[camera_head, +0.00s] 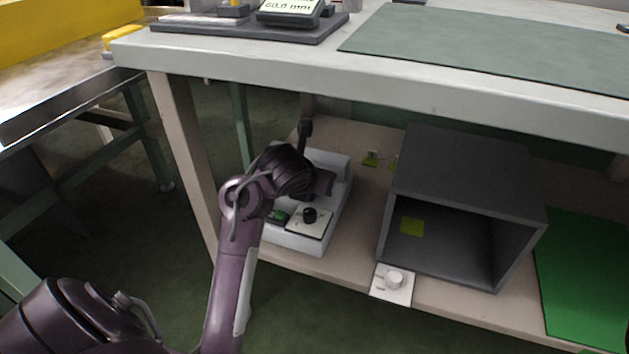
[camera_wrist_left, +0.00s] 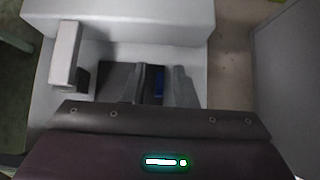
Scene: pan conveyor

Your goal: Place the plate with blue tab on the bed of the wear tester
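The wear tester (camera_head: 295,240) is a pale grey machine on the lower shelf, with a black knob and a green button on its front. It also shows in the left wrist view (camera_wrist_left: 140,20). My left arm reaches over it and hides much of its bed. My left gripper (camera_wrist_left: 160,82) is low over the tester, its fingers either side of a narrow gap. A small blue strip (camera_wrist_left: 159,82), probably the plate's blue tab, shows in that gap beside dark surfaces. The plate's outline and its contact with the bed are unclear. My right gripper is out of view.
A green mat (camera_head: 590,280) lies farther right. The bench top (camera_head: 330,58) overhangs the shelf. A grey post (camera_wrist_left: 65,55) stands left of my fingers.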

